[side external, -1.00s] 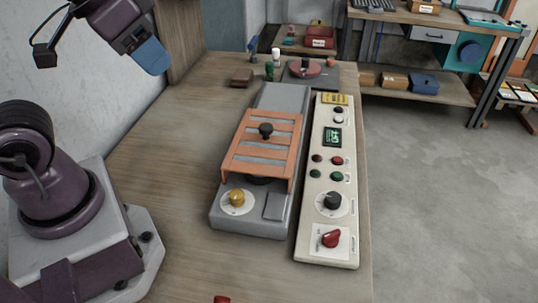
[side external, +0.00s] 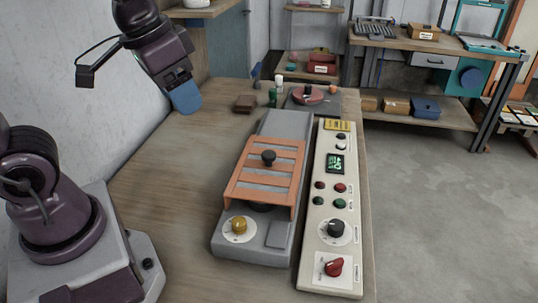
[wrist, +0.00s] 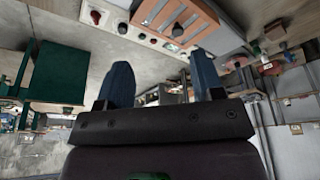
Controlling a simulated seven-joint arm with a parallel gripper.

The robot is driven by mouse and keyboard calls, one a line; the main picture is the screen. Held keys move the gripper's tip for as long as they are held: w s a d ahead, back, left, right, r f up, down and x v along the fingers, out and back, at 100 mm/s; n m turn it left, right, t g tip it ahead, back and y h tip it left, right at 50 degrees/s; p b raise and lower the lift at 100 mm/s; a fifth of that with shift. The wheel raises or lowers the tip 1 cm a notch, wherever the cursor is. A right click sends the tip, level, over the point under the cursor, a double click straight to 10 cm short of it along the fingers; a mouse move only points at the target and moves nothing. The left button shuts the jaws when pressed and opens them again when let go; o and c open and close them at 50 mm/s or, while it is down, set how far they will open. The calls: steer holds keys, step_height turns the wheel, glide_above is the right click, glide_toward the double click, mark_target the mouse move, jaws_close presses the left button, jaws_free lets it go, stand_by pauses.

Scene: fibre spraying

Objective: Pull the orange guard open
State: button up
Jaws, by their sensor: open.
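The orange guard (side external: 284,183) is a slatted cover with a black knob (side external: 268,157) on top. It lies over the middle of a grey machine (side external: 286,124) on the wooden bench. My gripper (side external: 186,98) has blue fingers and hangs above the bench, up and left of the guard, apart from it. In the wrist view, my gripper (wrist: 162,80) has its two fingers spread with nothing between them. The orange guard (wrist: 172,14) shows there at the top edge, partly cut off.
A cream control panel (side external: 328,225) with buttons, a black dial and a red switch stands right of the machine. A yellow knob (side external: 239,225) sits at the machine's front. A brown block (side external: 245,103) and small bottles are at the back. The bench's left side (side external: 170,200) is clear.

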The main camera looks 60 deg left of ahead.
mark_target(269, 153)
steer(key=w+a+f+n+g, duration=0.2)
steer(key=w+f, duration=0.2)
steer(key=w, duration=0.5)
steer(key=w+a+f+n+g, duration=0.15)
steer(key=w+f, duration=0.35)
steer(key=w, duration=0.5)
steer(key=shift+n, duration=0.35)
steer(key=f, duration=1.2)
steer(key=shift+s, duration=0.2)
jaws_close()
steer(key=w+a, duration=1.2)
steer(key=shift+w+a, duration=0.15)
jaws_free()
